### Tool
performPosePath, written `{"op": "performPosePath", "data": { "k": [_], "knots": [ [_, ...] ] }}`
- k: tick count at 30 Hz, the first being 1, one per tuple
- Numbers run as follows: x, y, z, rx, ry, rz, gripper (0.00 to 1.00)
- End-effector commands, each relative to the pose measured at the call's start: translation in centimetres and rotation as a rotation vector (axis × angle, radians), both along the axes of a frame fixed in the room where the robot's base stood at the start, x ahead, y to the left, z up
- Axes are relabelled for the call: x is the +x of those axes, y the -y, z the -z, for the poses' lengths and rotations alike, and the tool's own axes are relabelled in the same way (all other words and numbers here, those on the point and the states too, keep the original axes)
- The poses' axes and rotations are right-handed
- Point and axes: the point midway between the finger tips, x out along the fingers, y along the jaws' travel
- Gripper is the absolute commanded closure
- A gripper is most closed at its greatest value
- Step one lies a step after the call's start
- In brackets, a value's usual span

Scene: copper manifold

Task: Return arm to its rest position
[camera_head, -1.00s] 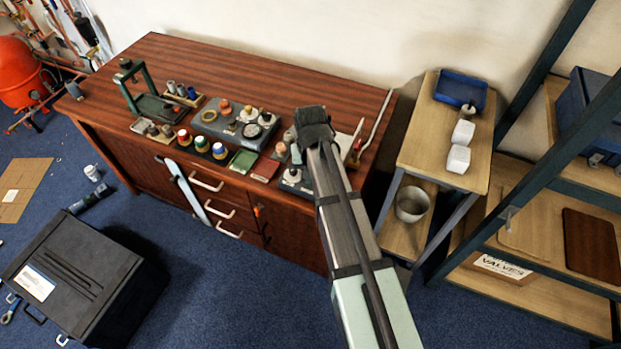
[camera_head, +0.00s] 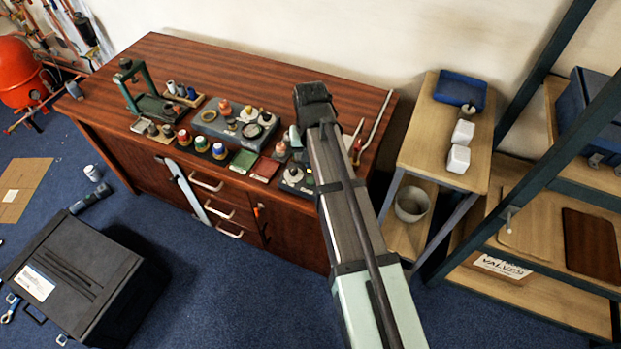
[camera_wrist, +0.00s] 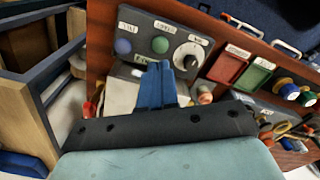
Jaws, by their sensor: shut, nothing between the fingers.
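My gripper shows in the wrist view (camera_wrist: 158,68) as two blue fingers shut together with nothing between them. In the head view my arm reaches up from the bottom right, and its dark wrist (camera_head: 314,104) is over the right part of the wooden workbench (camera_head: 250,85). The fingers are hidden behind the wrist in the head view. In the wrist view the fingers are in front of a grey control box (camera_wrist: 140,35) with a blue button, a green button and a dial. I cannot tell whether they touch anything.
Several small items and a grey tray (camera_head: 212,122) sit along the bench front. A wooden side table (camera_head: 420,140) with a blue bin (camera_head: 460,89) stands to the right, beside green-framed shelving (camera_head: 560,170). A black case (camera_head: 70,280) lies on the blue floor. The bench's back is clear.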

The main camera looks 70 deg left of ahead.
Motion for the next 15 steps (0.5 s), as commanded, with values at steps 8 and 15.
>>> {"op": "performPosePath", "data": {
  "k": [8,15],
  "knots": [
    [0.0,0.0,-0.83,0.0,0.0,0.0,1.0],
    [0.0,0.0,-0.83,0.0,0.0,0.0,1.0]
  ]
}}
